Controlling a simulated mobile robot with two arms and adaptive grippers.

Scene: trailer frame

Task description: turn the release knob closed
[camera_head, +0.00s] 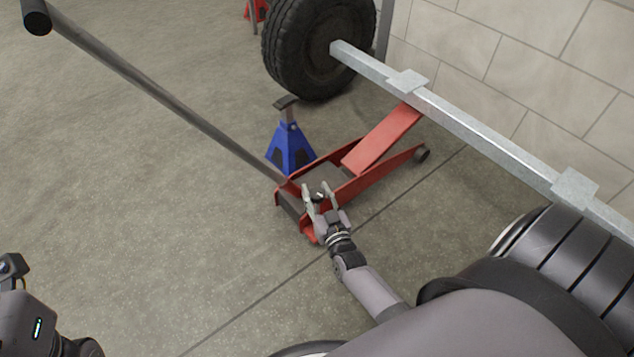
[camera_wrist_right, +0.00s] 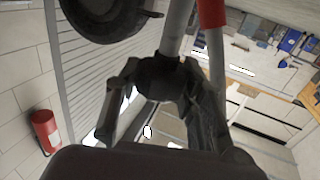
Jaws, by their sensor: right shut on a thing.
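The red floor jack (camera_head: 382,140) stands on the floor with its lift arm raised to the metal beam. Its long grey handle (camera_head: 150,90) slants to the upper left. My right gripper (camera_head: 319,196) is at the rear of the jack, beside the handle base. In the right wrist view its two fingers (camera_wrist_right: 165,105) are shut on a dark knob-like part (camera_wrist_right: 158,73) at the end of a grey shaft, which I take as the release knob. The gripper hides most of it in the head view, and its turn angle cannot be read.
A blue jack stand (camera_head: 290,150) stands on the floor left of the jack. The metal beam (camera_head: 470,115) runs from the tyre (camera_head: 318,50) toward the lower right, near the block wall (camera_head: 540,60). The floor at left is clear. My left gripper's fingers are not visible.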

